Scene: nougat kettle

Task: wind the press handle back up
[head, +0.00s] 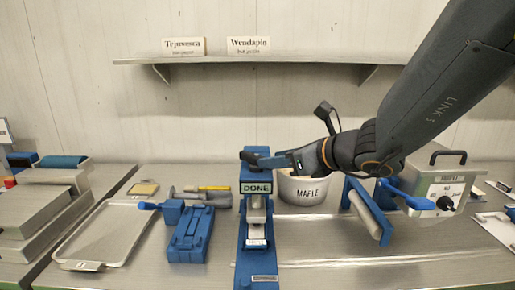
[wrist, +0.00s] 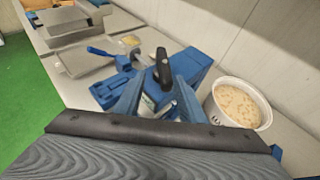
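The blue press (head: 257,215) stands upright in the middle of the bench, with a green-edged DONE sign (head: 257,188) on its front. Its black handle knob (head: 249,157) is at the top; it also shows in the wrist view (wrist: 162,62). My gripper (head: 268,161) comes in from the right at the top of the press. In the wrist view its two blue fingers (wrist: 160,88) are spread, with the black knob in line with the gap between their tips. I cannot tell whether they touch it.
A white MAPLE tub (head: 304,189) stands close behind and right of the press, with a pale lumpy filling. A blue clamp-like device (head: 188,235) and a metal tray (head: 103,236) lie left.

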